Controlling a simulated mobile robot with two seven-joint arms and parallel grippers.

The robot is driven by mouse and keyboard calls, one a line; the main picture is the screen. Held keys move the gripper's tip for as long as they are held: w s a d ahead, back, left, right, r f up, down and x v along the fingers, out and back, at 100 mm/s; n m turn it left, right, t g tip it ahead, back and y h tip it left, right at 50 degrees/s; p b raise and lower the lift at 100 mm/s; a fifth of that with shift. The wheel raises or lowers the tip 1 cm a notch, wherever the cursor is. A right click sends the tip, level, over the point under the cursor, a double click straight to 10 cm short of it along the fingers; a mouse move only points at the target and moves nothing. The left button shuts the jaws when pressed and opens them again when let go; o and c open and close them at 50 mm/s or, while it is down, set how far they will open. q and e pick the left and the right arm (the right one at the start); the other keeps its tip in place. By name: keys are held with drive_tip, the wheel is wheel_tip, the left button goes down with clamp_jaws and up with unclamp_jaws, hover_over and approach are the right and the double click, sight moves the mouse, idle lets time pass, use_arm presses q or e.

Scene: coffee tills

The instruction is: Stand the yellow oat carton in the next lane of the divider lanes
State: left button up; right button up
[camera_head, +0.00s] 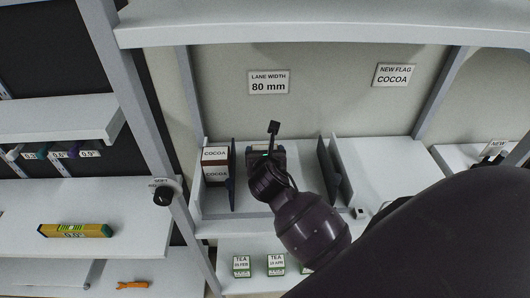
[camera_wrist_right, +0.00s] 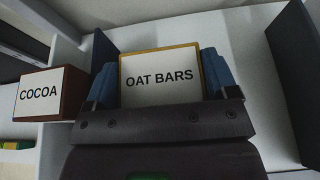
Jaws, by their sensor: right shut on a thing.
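My right gripper (camera_wrist_right: 158,88) is shut on the yellow oat carton (camera_wrist_right: 160,66), one blue finger on each side of it. The carton has a white "OAT BARS" label with yellow edges and looks about upright. In the head view my right gripper (camera_head: 265,160) hides most of it. It is over the lane between two dark dividers, the left one (camera_head: 232,175) and the right one (camera_head: 327,170). The wrist view also shows a left divider (camera_wrist_right: 103,50) and a right divider (camera_wrist_right: 297,75). I cannot tell whether the carton touches the shelf. My left gripper is out of view.
Brown cocoa cartons (camera_head: 215,163) stand in the lane to the left; one shows in the wrist view (camera_wrist_right: 42,97). Green-and-white tea boxes (camera_head: 241,266) stand below. A yellow level (camera_head: 75,231) lies on the left shelf. The shelf right of the dividers (camera_head: 375,165) looks clear.

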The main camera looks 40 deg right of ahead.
drive_tip(key=shift+f, duration=0.1)
drive_tip(key=o, duration=0.9)
drive_tip(key=shift+c, duration=0.2)
drive_tip(key=v, duration=1.2)
